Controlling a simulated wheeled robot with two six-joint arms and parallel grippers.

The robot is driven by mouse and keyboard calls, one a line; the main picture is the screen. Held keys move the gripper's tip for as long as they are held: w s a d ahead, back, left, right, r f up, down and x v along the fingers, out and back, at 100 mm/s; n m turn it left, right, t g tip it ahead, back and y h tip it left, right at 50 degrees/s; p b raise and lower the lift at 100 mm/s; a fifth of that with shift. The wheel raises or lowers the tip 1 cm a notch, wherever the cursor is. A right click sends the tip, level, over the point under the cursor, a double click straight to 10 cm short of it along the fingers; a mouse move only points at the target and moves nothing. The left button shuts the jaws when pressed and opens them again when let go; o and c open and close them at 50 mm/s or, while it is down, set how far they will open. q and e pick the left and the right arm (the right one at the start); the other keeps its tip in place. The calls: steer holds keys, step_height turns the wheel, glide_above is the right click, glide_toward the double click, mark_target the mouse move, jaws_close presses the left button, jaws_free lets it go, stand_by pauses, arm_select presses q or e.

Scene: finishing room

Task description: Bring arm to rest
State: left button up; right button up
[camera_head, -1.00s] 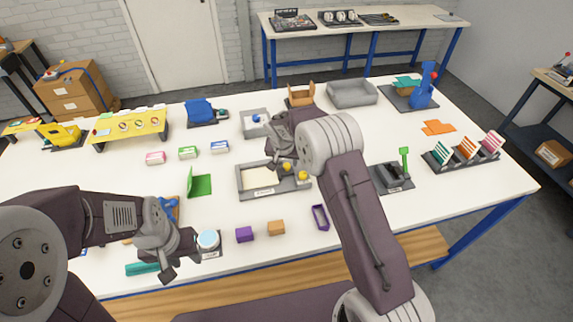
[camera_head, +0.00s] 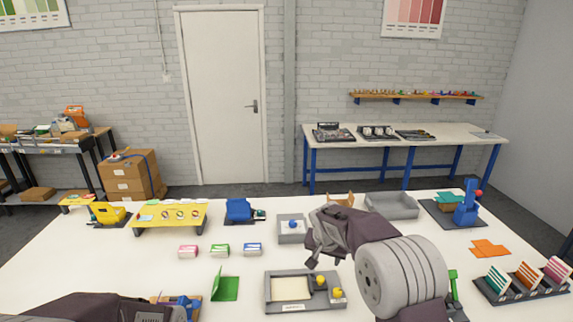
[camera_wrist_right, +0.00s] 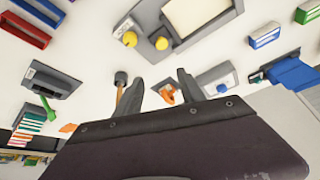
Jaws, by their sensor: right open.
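My right gripper (camera_head: 314,247) is open and empty above the white table (camera_head: 75,262), just behind the grey tray with yellow knobs (camera_head: 294,307). In the right wrist view its two dark fingers (camera_wrist_right: 160,92) stand apart, with table things lying beyond them. My right arm reaches in from the lower right and hides part of the table. Only a dark part of my left arm shows at the bottom left.
Coloured boxes (camera_head: 220,250) lie left. A card rack (camera_head: 527,284) stands right.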

steer(key=s+d+r+g, duration=0.1)
steer(key=s+d, duration=0.1)
steer(key=s, duration=0.5)
steer(key=s+d+g, duration=0.1)
steer(key=s+d, duration=0.2)
steer(key=s, duration=0.3)
steer(key=s+f+n+g+y, duration=0.1)
steer(key=s+f+n, duration=0.1)
steer(key=s, duration=0.6)
steer(key=s+a+f+n, duration=0.1)
steer(key=s+f, duration=0.3)
steer(key=s, duration=0.4)
steer(key=shift+a+f+n+g+y, duration=0.25)
steer(key=shift+f+n+g+y, duration=0.15)
steer(key=shift+n, duration=0.3)
steer(key=shift+s, duration=0.2)
steer(key=shift+o, duration=0.2)
